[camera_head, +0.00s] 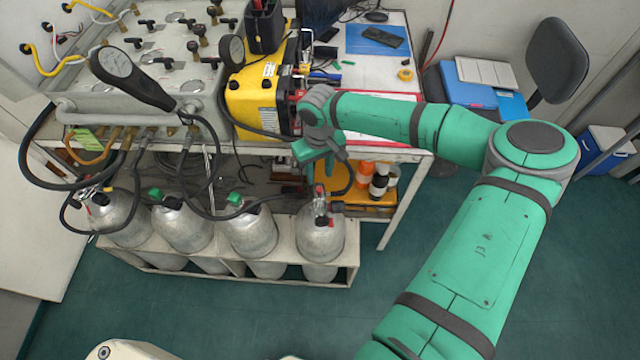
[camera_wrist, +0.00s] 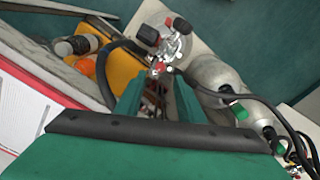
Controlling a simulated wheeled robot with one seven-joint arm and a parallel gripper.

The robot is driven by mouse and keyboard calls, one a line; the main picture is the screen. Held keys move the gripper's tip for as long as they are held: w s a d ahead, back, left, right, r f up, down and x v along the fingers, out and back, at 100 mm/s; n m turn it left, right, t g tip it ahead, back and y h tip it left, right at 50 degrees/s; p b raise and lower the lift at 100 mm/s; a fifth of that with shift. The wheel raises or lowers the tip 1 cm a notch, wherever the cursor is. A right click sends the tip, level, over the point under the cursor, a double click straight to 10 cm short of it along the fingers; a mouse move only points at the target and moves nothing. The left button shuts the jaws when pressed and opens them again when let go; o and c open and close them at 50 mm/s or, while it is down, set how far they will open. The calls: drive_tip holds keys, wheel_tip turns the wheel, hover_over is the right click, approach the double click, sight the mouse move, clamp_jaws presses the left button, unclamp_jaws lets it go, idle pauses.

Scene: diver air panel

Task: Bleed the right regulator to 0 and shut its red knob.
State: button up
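The right regulator (camera_head: 321,206) sits on top of the rightmost grey cylinder (camera_head: 320,240). In the wrist view the regulator (camera_wrist: 163,62) shows beyond my fingertips, with a dark gauge or block (camera_wrist: 148,36) and a dark round knob (camera_wrist: 181,26) near the cylinder top. Small red parts show on it, but I cannot tell which is the red knob, and no gauge reading is legible. My gripper (camera_head: 326,172) points down above this regulator. In the wrist view its two green fingers (camera_wrist: 160,95) stand apart with nothing clearly held between them.
Several cylinders stand in a white rack (camera_head: 230,262), with black hoses (camera_head: 215,190) running up to the panel (camera_head: 150,80). The bench edge (camera_head: 385,152) is close to my wrist. A yellow tray with bottles (camera_head: 365,183) lies to the right. The floor in front is clear.

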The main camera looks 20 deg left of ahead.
sight(319, 188)
wheel_tip(319, 188, down, 6)
drive_tip(key=shift+w+r, duration=0.1)
drive_tip(key=shift+r, duration=0.15)
drive_tip(key=shift+s+f, duration=0.2)
drive_tip(key=shift+f, duration=0.5)
drive_tip(key=shift+c, duration=0.3)
clamp_jaws()
